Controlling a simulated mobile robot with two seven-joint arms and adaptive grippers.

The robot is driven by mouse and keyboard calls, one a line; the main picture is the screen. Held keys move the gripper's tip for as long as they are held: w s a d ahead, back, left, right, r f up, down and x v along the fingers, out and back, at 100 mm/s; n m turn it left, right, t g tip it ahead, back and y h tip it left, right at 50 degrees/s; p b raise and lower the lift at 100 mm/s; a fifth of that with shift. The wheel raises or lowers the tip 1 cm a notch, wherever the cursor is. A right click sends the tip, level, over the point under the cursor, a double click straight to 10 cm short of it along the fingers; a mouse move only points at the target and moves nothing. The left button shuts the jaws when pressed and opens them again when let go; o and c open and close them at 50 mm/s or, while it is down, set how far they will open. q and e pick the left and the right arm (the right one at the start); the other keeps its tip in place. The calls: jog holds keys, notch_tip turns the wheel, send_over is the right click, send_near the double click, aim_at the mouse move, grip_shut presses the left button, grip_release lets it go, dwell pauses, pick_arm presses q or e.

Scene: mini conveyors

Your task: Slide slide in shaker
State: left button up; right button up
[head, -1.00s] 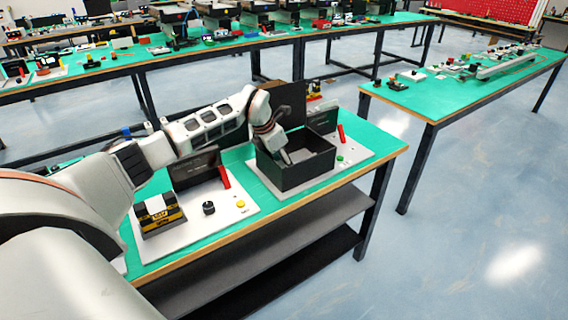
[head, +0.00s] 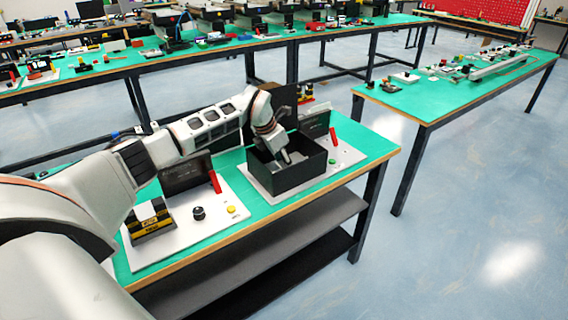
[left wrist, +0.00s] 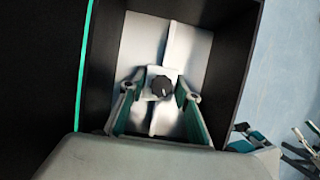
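The shaker appears as an open black box (head: 302,176) on a white base plate near the right end of the near table. In the left wrist view I look down into the box, past its black wall (left wrist: 233,50). A pale metal slide strip (left wrist: 172,40) runs along its floor, with a white block (left wrist: 153,74) carrying a black knob (left wrist: 161,87). My left gripper (head: 286,157) reaches down into the box. In the left wrist view its fingers (left wrist: 155,89) are spread on either side of the block; firm contact is not clear. My right gripper is not in view.
A second white base plate (head: 220,222) holds a black-and-yellow block (head: 150,222), a black knob (head: 198,213) and a yellow button (head: 231,209). A red handle (head: 333,137) and a green button (head: 332,161) are beside the box. Dark walls closely surround the gripper.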

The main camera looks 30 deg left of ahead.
pick_arm(q)
jog(key=shift+o, duration=1.3)
jog(key=shift+w, duration=0.1)
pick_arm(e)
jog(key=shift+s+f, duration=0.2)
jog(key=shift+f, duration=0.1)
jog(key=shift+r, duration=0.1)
pick_arm(q)
jog(key=shift+r, duration=0.1)
jog(key=v, duration=1.2)
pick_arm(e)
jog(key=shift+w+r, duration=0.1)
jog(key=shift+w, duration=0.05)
pick_arm(q)
jog(key=shift+s, duration=0.2)
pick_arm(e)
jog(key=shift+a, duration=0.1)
